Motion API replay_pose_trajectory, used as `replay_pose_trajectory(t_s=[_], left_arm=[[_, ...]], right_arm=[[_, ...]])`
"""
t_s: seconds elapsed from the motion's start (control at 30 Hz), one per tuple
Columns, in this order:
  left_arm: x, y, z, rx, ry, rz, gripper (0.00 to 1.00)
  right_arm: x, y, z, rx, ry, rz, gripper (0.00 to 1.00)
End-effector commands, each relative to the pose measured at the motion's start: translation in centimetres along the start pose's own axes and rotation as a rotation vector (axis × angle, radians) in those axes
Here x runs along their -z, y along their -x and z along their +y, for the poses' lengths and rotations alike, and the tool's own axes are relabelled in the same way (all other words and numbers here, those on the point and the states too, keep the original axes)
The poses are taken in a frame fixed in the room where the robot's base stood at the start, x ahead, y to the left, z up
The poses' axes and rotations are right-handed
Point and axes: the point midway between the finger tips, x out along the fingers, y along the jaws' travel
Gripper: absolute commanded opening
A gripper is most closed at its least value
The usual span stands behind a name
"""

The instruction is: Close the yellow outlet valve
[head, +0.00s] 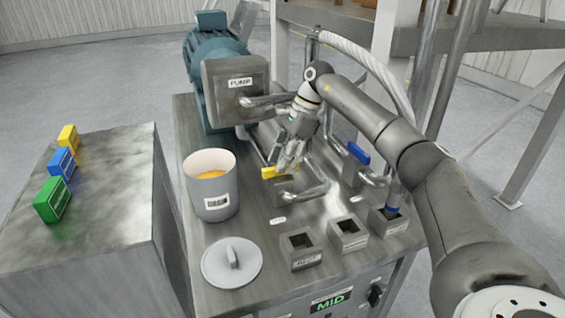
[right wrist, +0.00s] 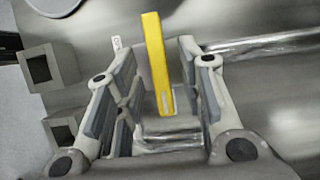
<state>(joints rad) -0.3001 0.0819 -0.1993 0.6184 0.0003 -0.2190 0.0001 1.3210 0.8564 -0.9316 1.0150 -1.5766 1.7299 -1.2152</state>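The yellow outlet valve handle (head: 276,172) shows as a flat bar on the piping of the metal bench, below the pump in the head view. In the right wrist view the yellow handle (right wrist: 156,68) is a long upright bar seen between the two fingers, with a gap on each side. My right gripper (head: 289,158) is just above the handle, pointing down. The right gripper (right wrist: 152,62) is open and empty in the wrist view. I cannot tell whether the fingertips reach down beside the handle. My left gripper is not in view.
A blue valve handle (head: 358,153) is to the right. A white pot (head: 211,190) with orange content and a round lid (head: 231,263) stand left on the bench. Several square sockets (head: 302,252) line the front. Yellow, blue and green blocks (head: 53,199) sit on the left cabinet.

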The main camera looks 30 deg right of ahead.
Motion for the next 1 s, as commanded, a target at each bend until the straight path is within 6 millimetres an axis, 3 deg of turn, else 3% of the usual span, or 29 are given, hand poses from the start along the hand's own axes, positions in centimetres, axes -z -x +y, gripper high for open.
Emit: replay_pose_trajectory(t_s=[0.3, 0.5, 1.0], left_arm=[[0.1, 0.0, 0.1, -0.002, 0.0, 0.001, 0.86], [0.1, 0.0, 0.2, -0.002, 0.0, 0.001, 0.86], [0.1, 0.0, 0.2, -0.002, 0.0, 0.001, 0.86]], right_arm=[[-0.1, 6.9, -0.1, 0.006, 0.0, -0.003, 0.36], [0.0, 9.9, -0.1, 0.004, 0.0, -0.002, 0.36], [0.0, 10.9, 0.0, 0.001, 0.001, 0.0, 0.36]])
